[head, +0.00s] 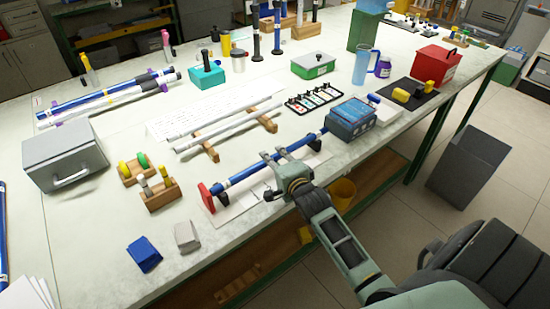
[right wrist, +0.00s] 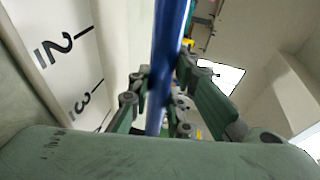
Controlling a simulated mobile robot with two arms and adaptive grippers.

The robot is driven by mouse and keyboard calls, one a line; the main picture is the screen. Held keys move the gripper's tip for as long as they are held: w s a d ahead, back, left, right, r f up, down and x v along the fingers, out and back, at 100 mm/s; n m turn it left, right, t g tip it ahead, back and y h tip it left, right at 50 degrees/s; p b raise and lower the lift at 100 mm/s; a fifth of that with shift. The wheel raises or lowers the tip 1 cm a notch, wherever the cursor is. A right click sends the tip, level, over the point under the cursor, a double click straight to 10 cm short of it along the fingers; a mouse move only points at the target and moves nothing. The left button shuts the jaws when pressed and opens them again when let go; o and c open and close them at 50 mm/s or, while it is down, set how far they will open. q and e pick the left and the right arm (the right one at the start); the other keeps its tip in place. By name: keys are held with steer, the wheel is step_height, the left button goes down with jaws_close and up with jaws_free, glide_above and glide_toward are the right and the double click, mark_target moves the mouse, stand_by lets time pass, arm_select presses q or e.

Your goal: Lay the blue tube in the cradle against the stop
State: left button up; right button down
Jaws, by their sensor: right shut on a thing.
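The blue tube (head: 240,177) lies slantwise above the white cradle board (head: 236,208) near the table's front edge. Its near-left end is close to the red stop (head: 208,198); I cannot tell if they touch. My right gripper (head: 273,172) is shut on the blue tube at about its middle. In the right wrist view the tube (right wrist: 171,40) passes between the fingers of the gripper (right wrist: 161,92). The board shows there with printed numbers (right wrist: 62,50). The cradle's supports are mostly hidden under the tube. My left gripper is not in view.
A blue box (head: 350,120) stands by the tube's far end. White rods (head: 225,125) lie on wooden holders behind. Wooden blocks with coloured pieces (head: 160,195) and a grey case (head: 65,155) are at left. Blue and grey blocks (head: 145,253) lie in front.

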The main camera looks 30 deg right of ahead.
steer(key=shift+a, duration=0.35)
steer(key=c, duration=1.5)
jaws_free()
steer(key=shift+c, duration=0.2)
steer(key=v, duration=1.2)
